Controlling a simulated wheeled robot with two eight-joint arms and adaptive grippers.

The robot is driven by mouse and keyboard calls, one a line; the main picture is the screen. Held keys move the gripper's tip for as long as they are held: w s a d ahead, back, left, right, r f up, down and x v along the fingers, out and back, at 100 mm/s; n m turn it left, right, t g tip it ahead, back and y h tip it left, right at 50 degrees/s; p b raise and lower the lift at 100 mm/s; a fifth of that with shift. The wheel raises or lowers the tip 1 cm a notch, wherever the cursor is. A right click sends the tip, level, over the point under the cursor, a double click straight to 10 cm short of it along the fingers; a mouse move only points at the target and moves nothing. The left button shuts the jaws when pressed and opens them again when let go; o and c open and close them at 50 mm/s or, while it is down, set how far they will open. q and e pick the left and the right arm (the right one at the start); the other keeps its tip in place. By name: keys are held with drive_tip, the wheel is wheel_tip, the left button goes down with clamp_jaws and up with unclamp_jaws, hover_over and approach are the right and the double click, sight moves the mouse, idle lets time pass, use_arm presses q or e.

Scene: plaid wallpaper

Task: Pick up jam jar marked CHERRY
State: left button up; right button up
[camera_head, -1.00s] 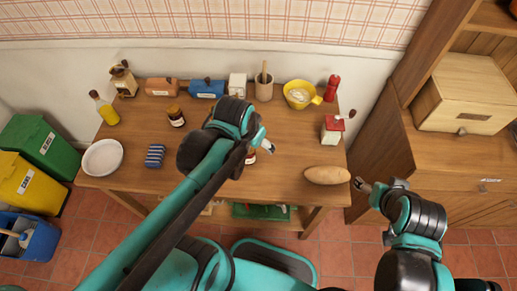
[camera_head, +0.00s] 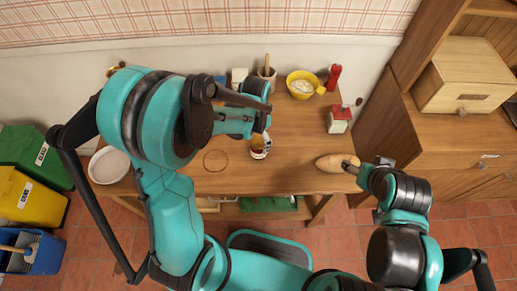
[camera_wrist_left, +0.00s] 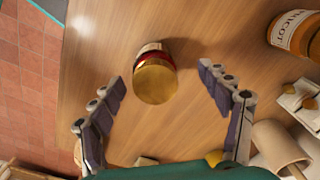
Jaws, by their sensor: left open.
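A jar with a gold lid and a red band below it (camera_wrist_left: 155,78) stands on the table between the spread fingers of my left gripper (camera_wrist_left: 160,80), seen mostly from above. Its label cannot be read. In the head view, my left gripper (camera_head: 262,134) is open above this jar (camera_head: 259,150), partly covering it. A second jar (camera_wrist_left: 297,33), orange, with a label ending in "RICOT", is at the top right of the left wrist view. No label reading CHERRY shows. My right gripper (camera_head: 350,167) is by the bread; its opening cannot be made out.
The wooden table (camera_head: 290,130) also holds bread (camera_head: 328,163), a yellow cup (camera_head: 302,84), a red mill (camera_head: 333,76) and a red-topped box (camera_head: 339,119). A white bowl (camera_head: 109,165) is at the left. My left arm hides much of the table's left side.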

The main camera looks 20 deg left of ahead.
use_arm(q)
drive_tip(key=f, duration=0.1)
drive_tip(key=f+b, duration=0.1)
drive_tip(key=f, duration=0.1)
drive_tip(key=f+b, duration=0.1)
drive_tip(key=shift+d+f, duration=0.35)
drive_tip(key=shift+d, duration=0.05)
drive_tip(key=shift+r, duration=0.1)
drive_tip(key=shift+c, duration=1.2)
drive_tip(key=c, duration=1.2)
